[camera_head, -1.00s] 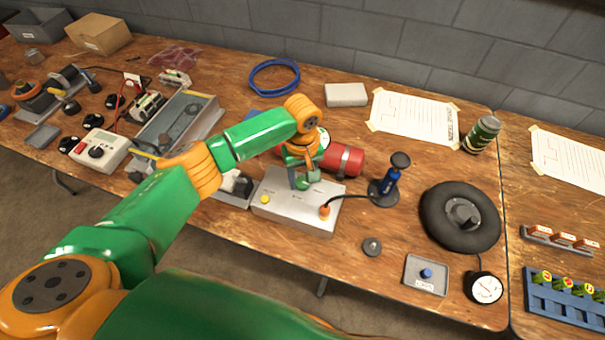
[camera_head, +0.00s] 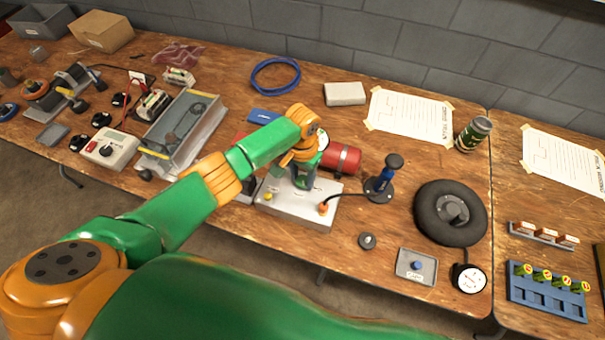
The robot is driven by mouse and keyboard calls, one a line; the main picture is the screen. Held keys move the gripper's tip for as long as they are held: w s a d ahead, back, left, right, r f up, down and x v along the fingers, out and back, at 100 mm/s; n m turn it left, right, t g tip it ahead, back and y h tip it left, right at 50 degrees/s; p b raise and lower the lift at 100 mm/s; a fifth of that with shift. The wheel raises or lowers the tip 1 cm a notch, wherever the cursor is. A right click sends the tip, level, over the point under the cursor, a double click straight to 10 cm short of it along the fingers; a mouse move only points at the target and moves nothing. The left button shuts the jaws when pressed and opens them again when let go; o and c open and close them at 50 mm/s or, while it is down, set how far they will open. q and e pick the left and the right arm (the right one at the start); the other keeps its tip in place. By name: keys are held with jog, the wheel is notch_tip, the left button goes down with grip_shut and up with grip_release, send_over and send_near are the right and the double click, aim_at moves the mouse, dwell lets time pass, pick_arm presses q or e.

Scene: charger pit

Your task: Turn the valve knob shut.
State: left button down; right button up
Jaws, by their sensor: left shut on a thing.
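The grey-white control box (camera_head: 322,213) lies near the table's front edge, with a yellow button (camera_head: 269,196) and an orange hose fitting (camera_head: 323,208) on top. My left gripper (camera_head: 301,183) points down onto the box top, behind these two. It is shut on the valve knob, which the fingers and wrist hide almost wholly, so its angle cannot be told. A black hose runs right from the fitting to a blue hand pump (camera_head: 380,184) on a round base. My right gripper is not in view.
A red cylinder (camera_head: 341,158) lies close behind the box. To the right are a black tyre (camera_head: 430,220), a round gauge (camera_head: 469,280) and a grey tray (camera_head: 416,266). A clear-topped case (camera_head: 182,130) stands left of my forearm. Bare wood lies behind the pump.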

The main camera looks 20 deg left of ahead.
aim_at(303, 180)
pick_arm(q)
jog(key=m, duration=0.5)
jog(key=shift+m, duration=0.7)
jog(key=shift+c, duration=1.8)
grip_release()
notch_tip(303, 180, up, 7)
jog(key=shift+r+p, duration=0.1)
jog(key=shift+p, duration=0.6)
